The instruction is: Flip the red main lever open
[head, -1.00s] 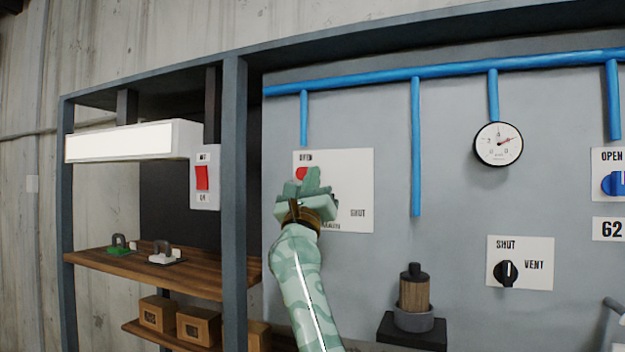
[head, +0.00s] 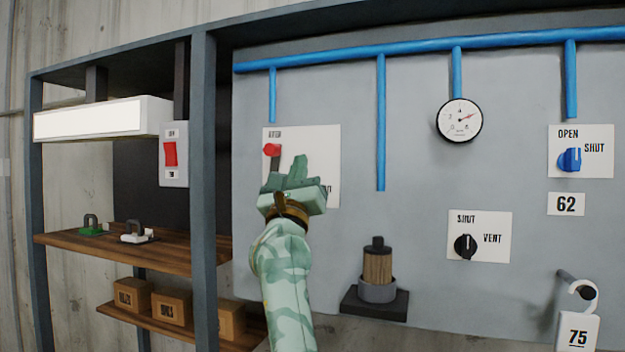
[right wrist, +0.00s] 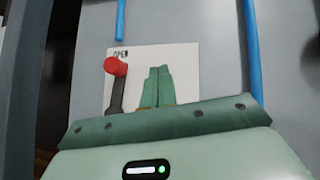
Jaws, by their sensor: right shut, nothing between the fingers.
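The red main lever's round red knob (head: 271,149) stands just below the OPEN label on its white plate (head: 325,145), with its dark arm running down from it. The knob (right wrist: 115,66) and dark arm also show in the right wrist view, upright at the left of the plate. My right gripper (head: 298,172) is shut and empty in front of the plate, low and right of the knob. In the right wrist view its fingers (right wrist: 156,86) are together, with a gap between them and the lever. They hide the plate's lower middle, and most of the SHUT label is covered. My left gripper is out of view.
A red switch (head: 170,153) is on the frame at left. A black SHUT/VENT knob (head: 465,246), a blue OPEN/SHUT knob (head: 571,159) and a gauge (head: 459,120) are on the panel at right. A wooden-bodied cylinder (head: 377,268) stands on a bracket below the plate.

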